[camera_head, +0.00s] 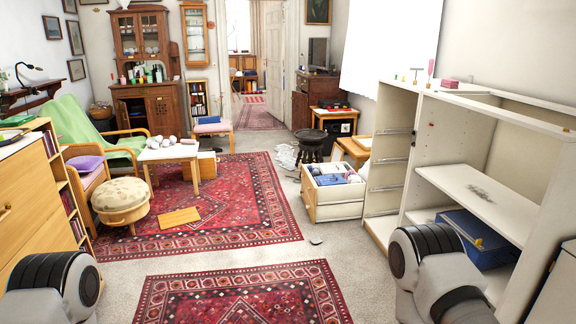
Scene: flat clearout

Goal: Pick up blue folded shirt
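No item is clearly recognisable as a blue folded shirt. A flat blue item (329,180) lies in an open, light wooden drawer-like box (333,211) on the floor, right of centre; it is too small to tell whether it is folded cloth. Other pale and dark items lie beside it. A larger blue case-like object (478,241) with a small yellow part sits low in the white shelf unit at the right, partly behind my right arm. My arm links show at the bottom left and bottom right corners. Neither gripper's fingers are in view.
The white shelf unit (386,178) stands close on the right, a wooden cabinet (28,208) close on the left. A round stool (122,201), small white table (168,153) and flat wooden board (180,217) are at left. Red rugs (240,295) and carpet leave the middle open.

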